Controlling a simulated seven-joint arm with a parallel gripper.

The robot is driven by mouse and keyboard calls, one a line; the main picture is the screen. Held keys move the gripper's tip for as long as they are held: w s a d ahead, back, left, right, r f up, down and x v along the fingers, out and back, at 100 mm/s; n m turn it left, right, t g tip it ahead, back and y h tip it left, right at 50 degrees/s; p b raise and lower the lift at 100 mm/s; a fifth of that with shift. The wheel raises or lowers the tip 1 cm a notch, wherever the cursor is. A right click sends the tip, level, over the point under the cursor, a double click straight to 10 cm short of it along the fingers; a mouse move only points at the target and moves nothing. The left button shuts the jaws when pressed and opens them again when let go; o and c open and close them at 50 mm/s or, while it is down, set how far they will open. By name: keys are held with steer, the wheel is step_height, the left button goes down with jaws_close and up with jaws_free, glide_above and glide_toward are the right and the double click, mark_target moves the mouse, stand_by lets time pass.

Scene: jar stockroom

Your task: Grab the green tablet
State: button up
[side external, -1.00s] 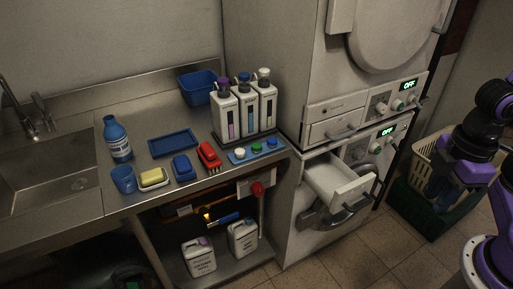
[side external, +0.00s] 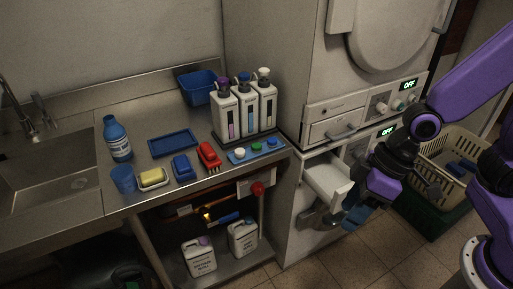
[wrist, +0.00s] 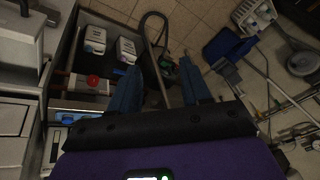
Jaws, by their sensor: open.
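The green tablet (side external: 256,147) is a small round piece on a blue tray (side external: 235,160) at the front right edge of the steel counter. It lies between a white tablet (side external: 240,153) and a blue tablet (side external: 271,142). My gripper (side external: 352,217) is to the right of the tray, in front of the open drawer and apart from the tablets. In the wrist view my gripper (wrist: 158,88) has its two blue fingers spread, with nothing held between them. I cannot make out the green tablet in the wrist view.
An open white drawer (side external: 325,180) juts from the machine between my gripper and the counter. Tall dispenser bottles (side external: 245,110) stand behind the tray, and a red brush (side external: 208,155) lies left of it. A cream basket (side external: 455,155) stands at right.

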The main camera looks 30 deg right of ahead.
steer(key=w+a+f+m+t+y, duration=0.1)
steer(key=w+a+f+m+t, duration=0.15)
steer(key=w+a, duration=0.3)
steer(key=m+t+h, duration=0.8)
steer(key=m+t, duration=0.1)
steer(key=t, duration=0.2)
glide_toward(257, 145)
steer(key=shift+n, duration=0.25)
steer(key=shift+x, duration=4.35)
steer(key=c, duration=0.8)
